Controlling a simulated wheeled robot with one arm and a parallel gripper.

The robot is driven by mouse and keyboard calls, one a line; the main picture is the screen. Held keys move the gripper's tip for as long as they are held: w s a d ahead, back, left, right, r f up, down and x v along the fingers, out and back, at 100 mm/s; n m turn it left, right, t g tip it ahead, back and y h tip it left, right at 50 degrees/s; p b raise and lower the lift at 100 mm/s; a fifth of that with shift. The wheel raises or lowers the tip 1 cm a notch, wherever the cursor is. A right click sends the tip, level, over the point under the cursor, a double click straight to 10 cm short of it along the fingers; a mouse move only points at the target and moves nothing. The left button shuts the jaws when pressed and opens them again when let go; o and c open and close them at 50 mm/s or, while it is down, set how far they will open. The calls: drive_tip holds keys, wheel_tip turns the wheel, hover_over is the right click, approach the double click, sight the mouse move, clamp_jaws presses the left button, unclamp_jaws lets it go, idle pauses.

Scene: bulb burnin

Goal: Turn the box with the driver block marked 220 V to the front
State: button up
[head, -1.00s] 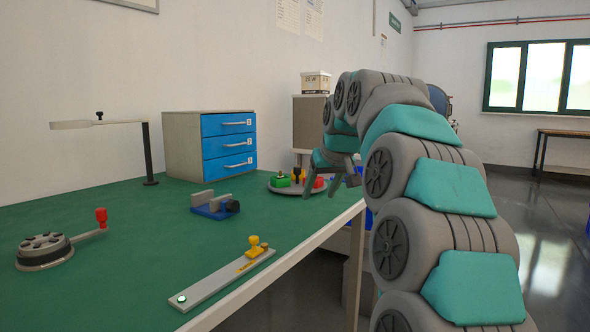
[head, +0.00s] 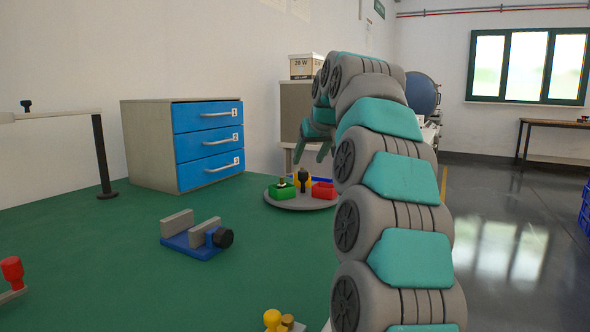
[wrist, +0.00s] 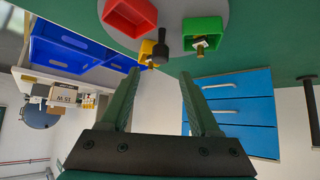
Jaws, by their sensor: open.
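A round grey turntable (head: 299,203) stands at the far right of the green bench. It carries a green box (head: 282,192), a red box (head: 325,190), a yellow box (head: 297,182) partly hidden, and an upright black knob (head: 304,176) among them. The wrist view shows the red box (wrist: 130,14), yellow box (wrist: 146,52) and green box (wrist: 203,28); small metallic parts sit at the green and yellow ones. No 220 V marking is readable. My gripper (head: 312,154) is open and empty, above and apart from the turntable; its fingers (wrist: 160,73) also show in the wrist view.
A drawer cabinet (head: 150,145) with blue fronts stands left of the turntable. A blue vise (head: 196,238) lies in front. A black post (head: 103,155) with an arm is at left. Blue crates (wrist: 65,45) show in the wrist view. Green bench between is clear.

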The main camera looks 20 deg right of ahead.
sight(303, 172)
drive_tip(key=x, duration=0.7)
drive_tip(key=shift+w+f, duration=0.1)
drive_tip(key=shift+f, duration=0.15)
clamp_jaws()
idle(1.1)
